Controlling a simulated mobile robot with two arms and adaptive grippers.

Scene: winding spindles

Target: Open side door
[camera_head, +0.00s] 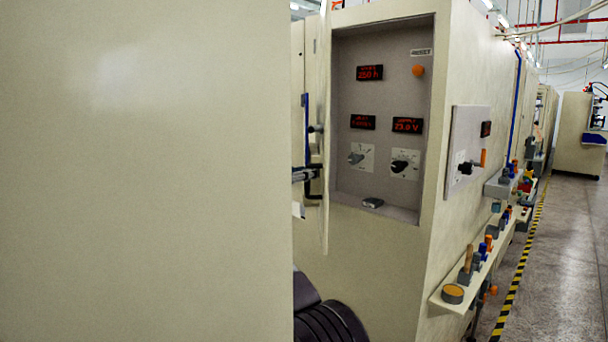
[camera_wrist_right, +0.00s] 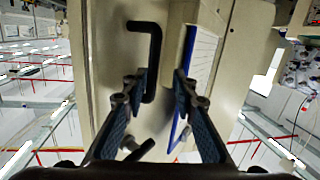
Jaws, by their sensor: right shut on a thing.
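The side door (camera_head: 326,110) shows nearly edge-on in the head view, standing out from the recessed control panel (camera_head: 345,95). The recess behind it is exposed. The door's black bar handle (camera_wrist_right: 154,50) runs down between my right gripper's fingers in the wrist view, close to the left finger. My right gripper (camera_wrist_right: 160,90) is shut on this handle. In the head view the right gripper (camera_head: 303,174) shows only partly at the door's outer face, cut off by the large beige panel. My left gripper is out of view.
A large beige panel (camera_head: 145,170) fills the left of the head view, close by. A blue-backed clipboard (camera_wrist_right: 190,60) hangs beside the handle. Shelves (camera_head: 440,300) with small parts line the machine's right side. A grey aisle (camera_head: 560,260) lies beyond the yellow-black floor stripe.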

